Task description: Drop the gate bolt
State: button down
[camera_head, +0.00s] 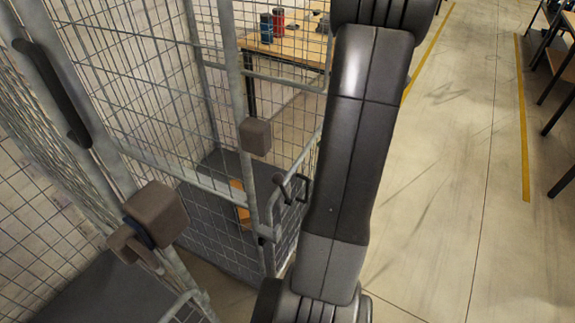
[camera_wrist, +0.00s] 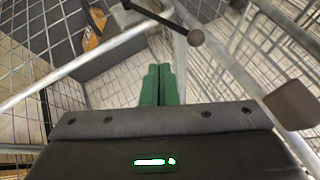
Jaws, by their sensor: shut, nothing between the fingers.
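My gripper (camera_wrist: 158,70) shows in the wrist view with its two green fingers together and nothing between them. Past the fingertips, a dark rod with a round knob (camera_wrist: 195,37) crosses near a grey post; it looks like the gate bolt's handle. The fingers are apart from the knob, to its lower left in the picture. In the head view, a dark bent handle (camera_head: 284,190) sits on the mesh gate (camera_head: 262,205) beside its post. My arm covers part of the gate there, and my gripper is out of sight.
A brown block (camera_head: 255,136) is fixed on the post, and another (camera_head: 157,212) on the nearer frame at left. A brown block (camera_wrist: 292,104) also shows at right in the wrist view. An orange item (camera_head: 240,196) lies inside the cage.

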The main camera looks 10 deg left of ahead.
jog(key=shift+w+a, duration=0.1)
dwell(0.3)
jog(key=s+a+f+p, duration=0.2)
jog(key=s+a+f, duration=0.3)
jog(key=a+f, duration=0.2)
jog(key=shift+s+a, duration=0.15)
jog(key=shift+a, duration=0.35)
jog(key=shift+f, duration=0.15)
